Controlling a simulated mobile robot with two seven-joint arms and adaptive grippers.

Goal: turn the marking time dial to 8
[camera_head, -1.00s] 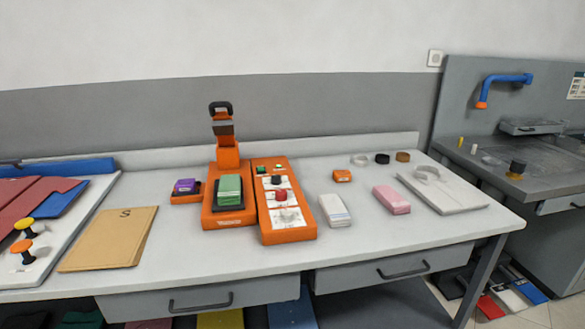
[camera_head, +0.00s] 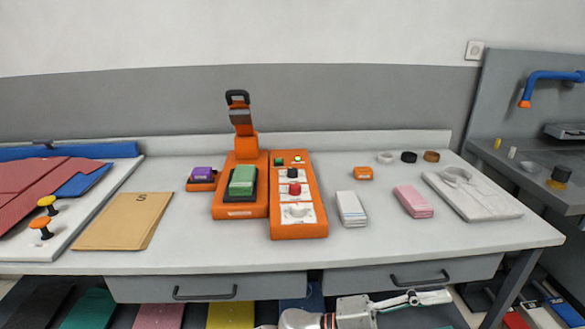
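The orange marking machine stands mid-table. Its press (camera_head: 241,190) is on the left and its control panel (camera_head: 299,230) on the right. The panel carries a black knob (camera_head: 292,173), a red knob (camera_head: 295,188) and a pale round dial (camera_head: 298,210) on white plates. The labels and pointer settings are too small to read, so I cannot tell which is the marking time dial. A gripper, apparently my right one (camera_head: 432,298), shows at the bottom edge below the table front, far from the panel. Its finger opening is unclear. My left gripper is out of view.
A purple-topped pad (camera_head: 202,175) sits left of the press. A white stack (camera_head: 351,208), a pink stack (camera_head: 414,201) and an orange box (camera_head: 363,173) lie right of the panel. Drawer handles (camera_head: 205,293) protrude from the table front. The tabletop before the panel is clear.

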